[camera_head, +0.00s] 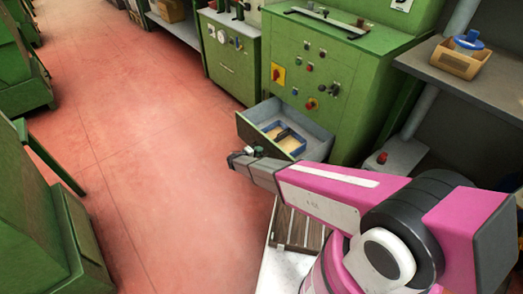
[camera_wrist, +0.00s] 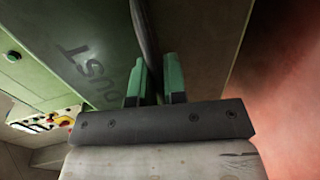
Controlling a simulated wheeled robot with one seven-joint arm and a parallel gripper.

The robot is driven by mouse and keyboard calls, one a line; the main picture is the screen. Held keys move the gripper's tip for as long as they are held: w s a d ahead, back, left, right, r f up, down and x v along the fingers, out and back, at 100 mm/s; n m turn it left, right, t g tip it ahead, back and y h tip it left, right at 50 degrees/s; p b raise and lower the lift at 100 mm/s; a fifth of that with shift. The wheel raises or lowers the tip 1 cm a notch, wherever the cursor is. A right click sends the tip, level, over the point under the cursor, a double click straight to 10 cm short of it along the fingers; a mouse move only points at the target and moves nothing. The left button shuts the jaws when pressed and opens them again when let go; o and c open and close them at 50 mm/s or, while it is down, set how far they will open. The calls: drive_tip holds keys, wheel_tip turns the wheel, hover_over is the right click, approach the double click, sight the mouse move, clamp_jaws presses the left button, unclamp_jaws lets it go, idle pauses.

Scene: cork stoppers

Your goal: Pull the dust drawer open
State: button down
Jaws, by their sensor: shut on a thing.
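The dust drawer (camera_head: 316,132) stands open from the green machine in the head view, with its grey inside showing. Its green front, lettered DUST (camera_wrist: 80,65), fills much of the wrist view. My gripper (camera_head: 250,152) is at the drawer's front. In the wrist view its two green fingers (camera_wrist: 155,85) are shut on the dark drawer handle (camera_wrist: 146,35). The handle is hidden in the head view. Tan material and a dark item lie inside the drawer.
The green machine (camera_head: 335,75) behind has buttons and a yellow-red switch. A shelf (camera_head: 460,85) at right holds a cardboard box (camera_head: 458,64). Green machines (camera_head: 30,200) line the left. The red floor (camera_head: 160,170) between is clear.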

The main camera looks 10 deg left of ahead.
idle(0.3)
drive_tip(key=c, duration=1.2)
unclamp_jaws()
drive_tip(key=v, duration=1.1)
drive_tip(key=shift+f, duration=0.1)
drive_tip(key=shift+s, duration=0.1)
